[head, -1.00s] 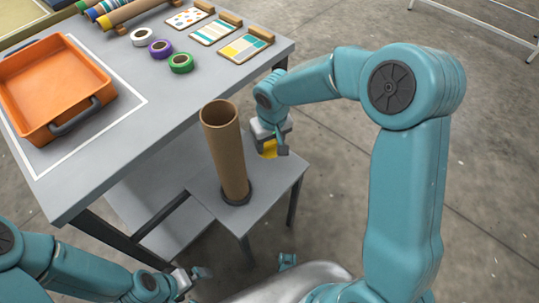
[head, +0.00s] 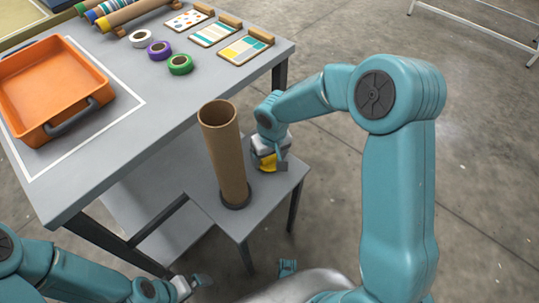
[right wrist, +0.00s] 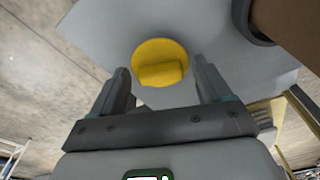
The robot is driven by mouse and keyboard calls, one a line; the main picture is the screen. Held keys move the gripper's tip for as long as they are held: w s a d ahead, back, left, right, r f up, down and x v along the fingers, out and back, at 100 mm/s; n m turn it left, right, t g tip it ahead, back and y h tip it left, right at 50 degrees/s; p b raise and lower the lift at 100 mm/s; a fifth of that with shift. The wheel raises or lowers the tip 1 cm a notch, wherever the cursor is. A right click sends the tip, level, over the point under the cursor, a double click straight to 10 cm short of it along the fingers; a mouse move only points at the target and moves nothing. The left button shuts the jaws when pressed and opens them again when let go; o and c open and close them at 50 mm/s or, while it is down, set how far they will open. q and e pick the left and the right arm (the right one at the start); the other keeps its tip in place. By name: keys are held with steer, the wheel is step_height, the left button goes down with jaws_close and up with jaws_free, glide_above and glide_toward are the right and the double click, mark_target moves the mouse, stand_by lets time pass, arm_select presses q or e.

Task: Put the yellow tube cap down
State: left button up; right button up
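The yellow tube cap (head: 268,162) is at the right part of the small grey side table (head: 273,190), beside the upright brown cardboard tube (head: 226,155). In the right wrist view the cap (right wrist: 160,62) is a round disc with a raised bar, just beyond and between my fingertips. My right gripper (head: 270,160) is over the cap, and its fingers (right wrist: 160,75) stand apart with a gap on each side of it. The cap seems to rest on the table, but its contact there is hidden. My left gripper (head: 195,283) is low at the bottom left, its fingers hardly visible.
The tube stands in a dark ring (head: 236,194) close left of my right gripper. The larger table holds an orange tray (head: 50,125), tape rolls (head: 159,50), pattern cards (head: 213,32) and rolls on a rack. Side-table room is clear in front of the cap.

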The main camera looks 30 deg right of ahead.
mark_target(272, 167)
steer(key=shift+r+p, duration=0.3)
steer(key=shift+p, duration=0.05)
step_height(272, 167, up, 12)
steer(key=s+p, duration=0.1)
steer(key=p, duration=0.1)
steer(key=shift+s+f+p, duration=0.2)
steer(key=shift+s+p, duration=0.05)
steer(key=shift+p, duration=0.05)
